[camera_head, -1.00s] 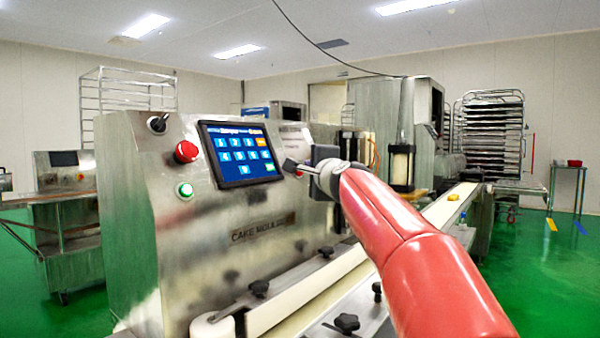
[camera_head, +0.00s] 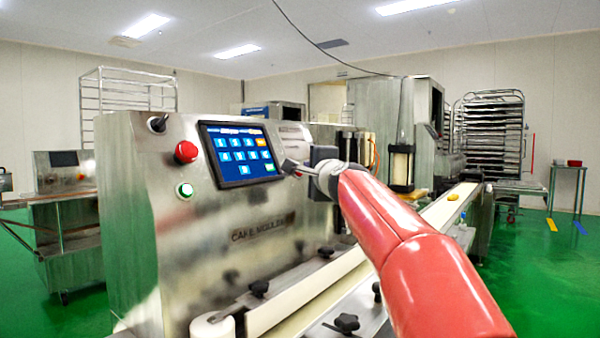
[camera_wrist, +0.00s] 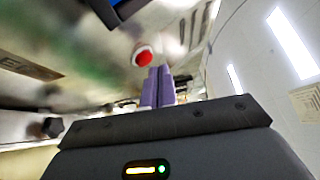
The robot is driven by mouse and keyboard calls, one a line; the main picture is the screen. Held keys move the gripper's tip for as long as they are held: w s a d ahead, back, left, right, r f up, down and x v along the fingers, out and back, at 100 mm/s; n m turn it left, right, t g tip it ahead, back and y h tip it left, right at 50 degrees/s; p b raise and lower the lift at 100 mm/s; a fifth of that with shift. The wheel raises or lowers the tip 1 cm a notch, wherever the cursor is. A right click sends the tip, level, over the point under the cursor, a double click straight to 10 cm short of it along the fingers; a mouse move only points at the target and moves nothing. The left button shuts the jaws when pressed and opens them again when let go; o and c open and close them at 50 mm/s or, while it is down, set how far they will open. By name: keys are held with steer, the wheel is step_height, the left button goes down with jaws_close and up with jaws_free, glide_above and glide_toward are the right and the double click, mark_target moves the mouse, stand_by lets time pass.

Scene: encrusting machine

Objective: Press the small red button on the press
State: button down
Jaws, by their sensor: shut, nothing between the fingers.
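The press (camera_head: 135,235) is a steel machine with a blue touch panel (camera_head: 245,152). A small red button with a pale rim (camera_wrist: 143,57) shows in the wrist view on its steel face, just beyond the fingertips. In the head view it is mostly hidden by my gripper. My gripper (camera_head: 288,166) is just right of the panel's lower right corner. Its two purple fingers (camera_wrist: 159,72) are together and empty, with their tips slightly right of and below the button in the wrist view. I cannot tell whether they touch the face.
A larger red knob (camera_head: 186,151) and a lit green button (camera_head: 185,190) sit left of the panel. Black clamp knobs (camera_head: 347,322) and a conveyor belt (camera_head: 437,213) lie below and right. A wire rack (camera_head: 125,95) stands behind. Green floor is open at the right.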

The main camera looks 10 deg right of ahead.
steer(key=shift+w+a+f, duration=0.15)
steer(key=shift+a, duration=0.05)
steer(key=shift+w+a+f, duration=0.2)
steer(key=shift+w+a, duration=0.1)
stand_by(0.8)
steer(key=shift+s+d, duration=0.15)
steer(key=shift+s+d+r, duration=0.35)
stand_by(0.5)
steer(key=s+d+r, duration=0.2)
steer(key=s+d, duration=0.1)
steer(key=shift+s+d+r, duration=0.1)
steer(key=shift+r, duration=0.05)
stand_by(0.8)
